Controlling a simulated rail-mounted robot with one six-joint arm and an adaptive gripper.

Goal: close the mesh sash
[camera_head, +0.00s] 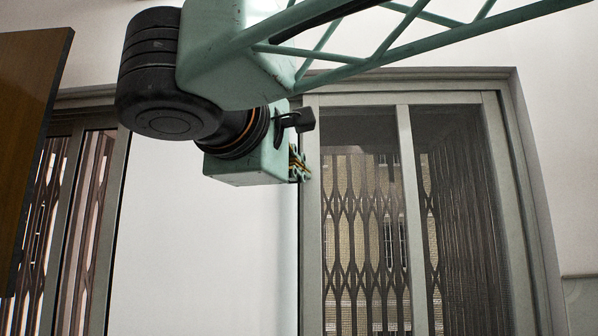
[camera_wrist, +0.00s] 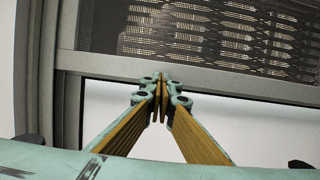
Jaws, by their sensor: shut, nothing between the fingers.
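The mesh sash (camera_head: 362,210) is a grey-framed panel of dark mesh in the right half of the head view, with a folding lattice showing through it. Its upright left stile (camera_head: 311,230) is beside my gripper. In the wrist view the mesh (camera_wrist: 205,28) fills the top, and a grey frame bar (camera_wrist: 230,84) crosses below it. My gripper (camera_head: 300,163) is shut and empty, at the upper left side of the stile. In the wrist view its fingertips (camera_wrist: 160,82) meet close by the bar. I cannot tell whether they touch it.
A plain white area (camera_head: 210,250) lies left of the sash. Another grey frame (camera_head: 110,230) with a lattice stands further left. A brown wooden panel (camera_head: 30,130) is at the left edge. The grey outer frame (camera_head: 535,220) bounds the window on the right.

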